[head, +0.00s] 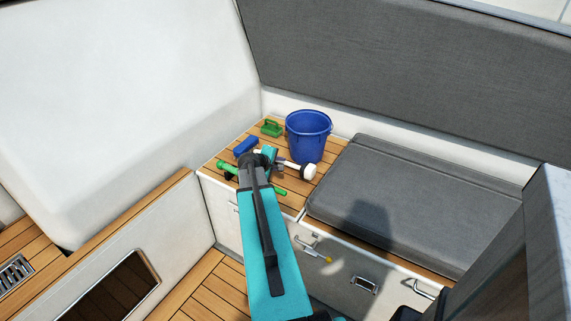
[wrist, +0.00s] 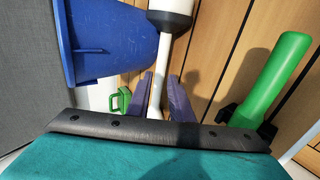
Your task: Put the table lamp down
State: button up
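The table lamp (head: 297,163) is white, with a thin stem and a rounded white end at the right. It lies nearly level over the slatted wooden top, in front of the blue bucket. In the wrist view its stem (wrist: 163,55) runs between my two fingers, and a white part with a dark rim is at the top edge. My gripper (wrist: 160,82) appears shut on the stem, with a finger close on each side. In the head view my arm hides part of the lamp and my fingers. I cannot tell whether the lamp touches the wood.
A blue bucket (head: 309,138) stands behind the lamp. A green handled item (head: 271,128) and a blue item (head: 246,146) are at the back left. A green cylinder (wrist: 273,78) lies close to my gripper. A grey cushion (head: 400,195) is at right.

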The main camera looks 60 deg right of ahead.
aim_at(285, 163)
jog(key=shift+d+f, duration=0.35)
jog(key=shift+d, duration=0.1)
jog(key=shift+w+x, duration=0.2)
jog(key=shift+x, duration=2.35)
grip_shut()
